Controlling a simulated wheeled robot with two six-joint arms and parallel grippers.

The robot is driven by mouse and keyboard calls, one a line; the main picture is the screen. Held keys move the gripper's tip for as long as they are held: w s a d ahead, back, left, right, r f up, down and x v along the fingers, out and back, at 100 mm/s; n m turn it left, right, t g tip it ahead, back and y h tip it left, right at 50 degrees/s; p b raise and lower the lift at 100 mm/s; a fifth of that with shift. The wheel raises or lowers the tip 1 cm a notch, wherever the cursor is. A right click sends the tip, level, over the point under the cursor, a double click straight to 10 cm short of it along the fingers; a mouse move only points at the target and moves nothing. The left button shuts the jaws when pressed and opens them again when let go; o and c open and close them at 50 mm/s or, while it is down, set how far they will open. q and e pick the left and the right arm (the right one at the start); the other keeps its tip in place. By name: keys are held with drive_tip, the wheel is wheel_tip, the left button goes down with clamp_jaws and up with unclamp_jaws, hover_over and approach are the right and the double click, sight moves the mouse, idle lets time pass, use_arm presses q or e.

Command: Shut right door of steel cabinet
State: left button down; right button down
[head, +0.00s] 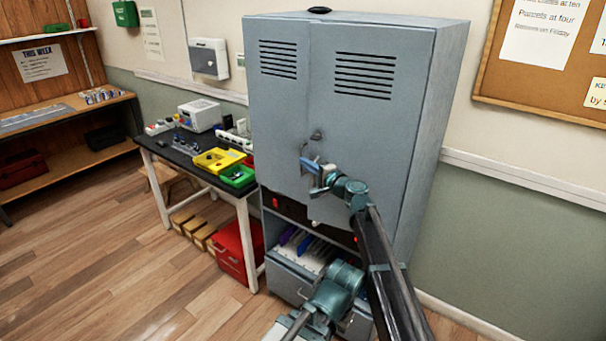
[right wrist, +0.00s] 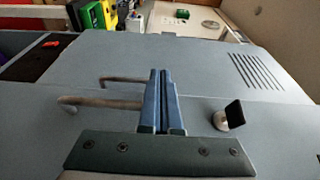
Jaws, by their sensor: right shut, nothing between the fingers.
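The grey steel cabinet (head: 455,110) stands upright against the wall in the head view. Its right door (head: 375,130), with vent slots, lies about level with the left door (head: 278,110); I cannot tell whether a small gap remains. My right gripper (head: 307,164) is shut and empty in front of the doors by the middle seam, hiding part of the handles. The right wrist view shows its blue fingers (right wrist: 162,76) together beside two bent bar handles (right wrist: 100,102), one per door. Contact with the door is unclear. My left gripper does not show.
A lock knob with a dark key (right wrist: 228,117) sticks out near the seam. Below the doors is an open shelf with files (head: 305,245). A workbench (head: 180,150) with yellow and green trays adjoins the cabinet on the left. The wooden floor (head: 110,260) at left is clear.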

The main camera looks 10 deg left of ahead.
sight(310, 157)
drive_tip(key=shift+w+d, duration=0.2)
drive_tip(key=shift+w, duration=2)
